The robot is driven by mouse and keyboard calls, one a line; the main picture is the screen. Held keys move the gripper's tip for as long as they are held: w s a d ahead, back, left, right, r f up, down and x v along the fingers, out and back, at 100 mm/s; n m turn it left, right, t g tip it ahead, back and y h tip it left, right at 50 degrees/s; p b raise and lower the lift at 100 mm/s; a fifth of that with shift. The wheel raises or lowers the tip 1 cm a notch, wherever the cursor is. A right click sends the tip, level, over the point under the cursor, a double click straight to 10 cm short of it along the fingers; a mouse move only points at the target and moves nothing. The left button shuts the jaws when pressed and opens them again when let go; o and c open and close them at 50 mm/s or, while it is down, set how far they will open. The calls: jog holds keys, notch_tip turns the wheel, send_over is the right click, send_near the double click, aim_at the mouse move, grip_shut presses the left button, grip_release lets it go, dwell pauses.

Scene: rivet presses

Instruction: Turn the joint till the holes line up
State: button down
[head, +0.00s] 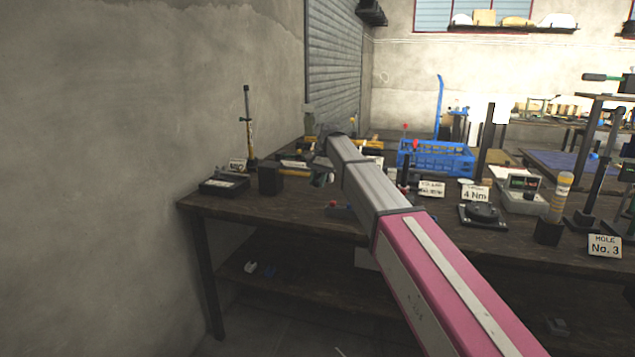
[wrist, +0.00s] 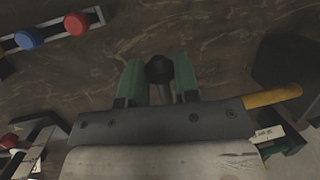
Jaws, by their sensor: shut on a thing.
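In the wrist view my gripper (wrist: 158,75) has two green fingers, one on each side of a dark round-ended piece (wrist: 160,68), and is shut on it. The piece is seen nearly end-on over the dark wooden bench top (wrist: 215,45). I cannot tell its full shape, and no lined-up holes show. In the head view my pink and grey arm reaches over the bench (head: 240,207), and the gripper's hold is not clear there.
A grey bar with a red knob (wrist: 77,23) and a blue knob (wrist: 28,38) lies at upper left in the wrist view. A yellow handle (wrist: 272,95) is at right. A blue crate (head: 437,158), a "4 Nm" sign (head: 475,193) and a "No. 3" sign (head: 604,246) stand on the crowded bench.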

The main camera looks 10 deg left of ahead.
jog(key=c, duration=0.9)
grip_release()
jog(key=shift+o, duration=0.2)
jog(key=v, duration=1)
jog(key=shift+r, duration=0.4)
